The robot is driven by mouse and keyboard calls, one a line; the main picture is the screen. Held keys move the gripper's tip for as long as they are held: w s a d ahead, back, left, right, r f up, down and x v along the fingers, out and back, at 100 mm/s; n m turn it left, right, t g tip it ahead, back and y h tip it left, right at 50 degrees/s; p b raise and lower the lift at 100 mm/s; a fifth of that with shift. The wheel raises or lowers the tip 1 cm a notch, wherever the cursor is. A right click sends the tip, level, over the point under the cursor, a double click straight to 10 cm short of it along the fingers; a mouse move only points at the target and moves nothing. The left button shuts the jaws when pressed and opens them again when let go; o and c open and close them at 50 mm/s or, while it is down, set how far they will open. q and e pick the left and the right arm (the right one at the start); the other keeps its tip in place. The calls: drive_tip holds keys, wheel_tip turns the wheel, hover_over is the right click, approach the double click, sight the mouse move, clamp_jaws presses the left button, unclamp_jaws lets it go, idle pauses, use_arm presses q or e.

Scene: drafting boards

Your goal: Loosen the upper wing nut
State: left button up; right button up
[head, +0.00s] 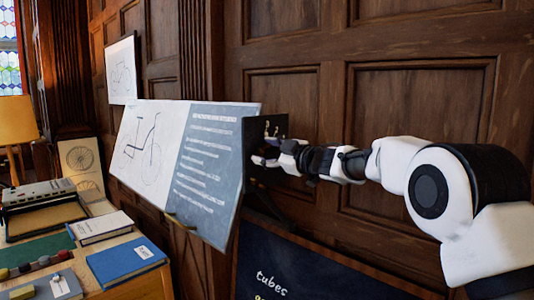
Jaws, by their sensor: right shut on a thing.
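A drafting board (140,150) with a bicycle drawing and a dark text panel (210,160) stands tilted in the middle of the head view. A dark bracket plate (252,128) sits at its right edge, with small brass-coloured parts (271,129) on it. My right gripper (266,158) reaches in from the right to this plate, just below the brass parts. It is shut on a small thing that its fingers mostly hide. It appears to be a wing nut; I cannot make out its shape or how far it is turned. My left gripper is out of view.
A wooden table at the lower left holds a blue book (126,259), a white-covered book (100,227) and a grey device (38,193). A lamp (17,120) stands behind. A dark chalkboard (300,272) is below my right arm. Panelled wall is close behind.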

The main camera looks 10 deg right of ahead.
drive_tip(key=n+b, duration=0.7)
drive_tip(key=n, duration=1.1)
drive_tip(key=shift+n+b, duration=0.4)
drive_tip(key=shift+d, duration=0.1)
drive_tip(key=o, duration=0.9)
drive_tip(key=shift+o, duration=1.3)
drive_tip(key=shift+w+f, duration=0.15)
